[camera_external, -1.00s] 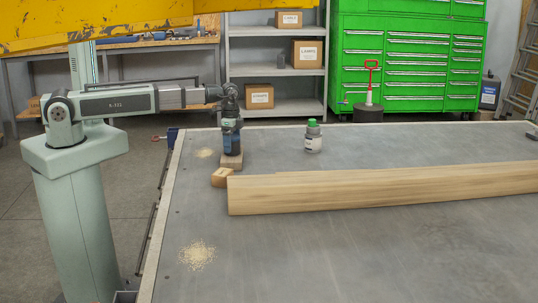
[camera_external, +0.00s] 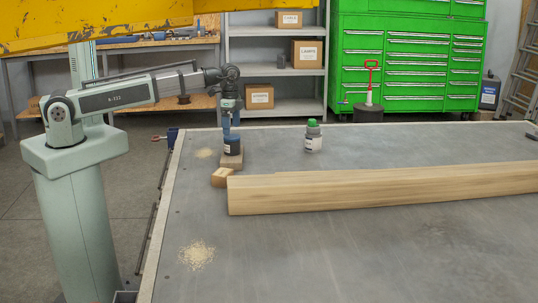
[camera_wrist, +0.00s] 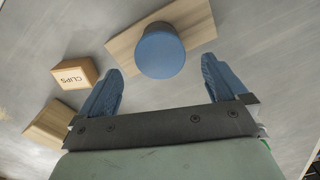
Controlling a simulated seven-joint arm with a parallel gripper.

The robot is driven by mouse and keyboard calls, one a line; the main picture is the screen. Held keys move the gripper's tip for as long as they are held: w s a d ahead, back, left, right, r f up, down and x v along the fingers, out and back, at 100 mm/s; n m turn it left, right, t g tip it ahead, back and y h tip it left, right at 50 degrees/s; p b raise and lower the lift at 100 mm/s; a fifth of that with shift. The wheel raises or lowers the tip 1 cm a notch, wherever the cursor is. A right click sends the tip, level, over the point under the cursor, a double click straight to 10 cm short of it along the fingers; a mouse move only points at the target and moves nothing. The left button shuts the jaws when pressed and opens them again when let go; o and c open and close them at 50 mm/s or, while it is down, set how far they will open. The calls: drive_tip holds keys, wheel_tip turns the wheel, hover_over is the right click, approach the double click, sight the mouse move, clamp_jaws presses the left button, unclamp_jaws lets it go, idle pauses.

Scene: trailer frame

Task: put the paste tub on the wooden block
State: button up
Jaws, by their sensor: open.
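The paste tub, dark with a blue lid (camera_external: 232,146), stands upright on the flat wooden block (camera_external: 231,161) near the far left of the table. In the wrist view, its round blue lid (camera_wrist: 160,52) shows ahead of the fingers, with the wooden block (camera_wrist: 122,48) under it and reaching out on both sides. My gripper (camera_external: 228,130) is above the tub, pointing down. In the wrist view, its two blue fingers (camera_wrist: 160,72) are spread wide with nothing between them, clear of the lid. The tub's label is mostly too small to read.
A long timber beam (camera_external: 380,188) crosses the table in front. A grey bottle with a green cap (camera_external: 313,137) stands to the right. The table's front area is clear apart from sawdust (camera_external: 197,254).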

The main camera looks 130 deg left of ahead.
sight(232, 136)
drive_tip(key=shift+r, duration=2.35)
